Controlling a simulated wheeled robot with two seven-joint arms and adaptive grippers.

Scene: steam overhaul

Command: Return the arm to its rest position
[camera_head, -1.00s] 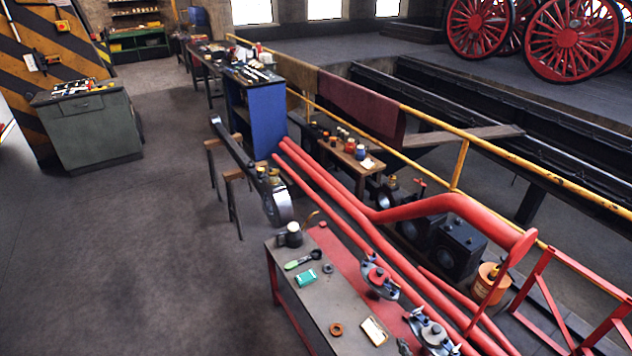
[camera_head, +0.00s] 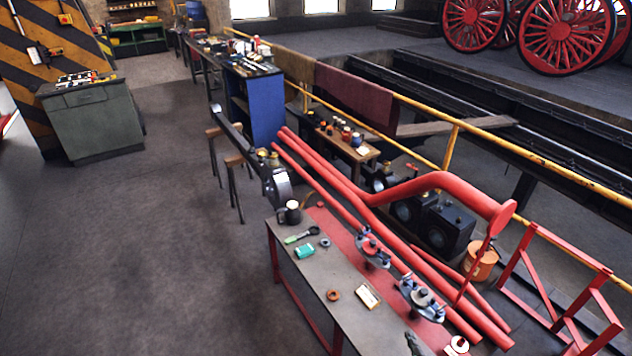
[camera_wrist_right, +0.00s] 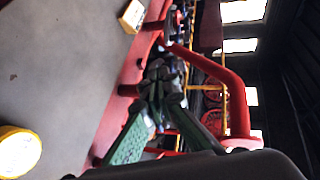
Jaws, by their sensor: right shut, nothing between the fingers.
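My right gripper (camera_head: 412,342) shows as a small dark shape at the bottom edge of the head view, over the near part of the workbench (camera_head: 320,263). In the right wrist view its dark greenish fingers (camera_wrist_right: 160,82) come together, with nothing seen held between them. The rest of my right arm is outside the head view. My left gripper is not in view.
Open floor (camera_head: 150,260) lies left.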

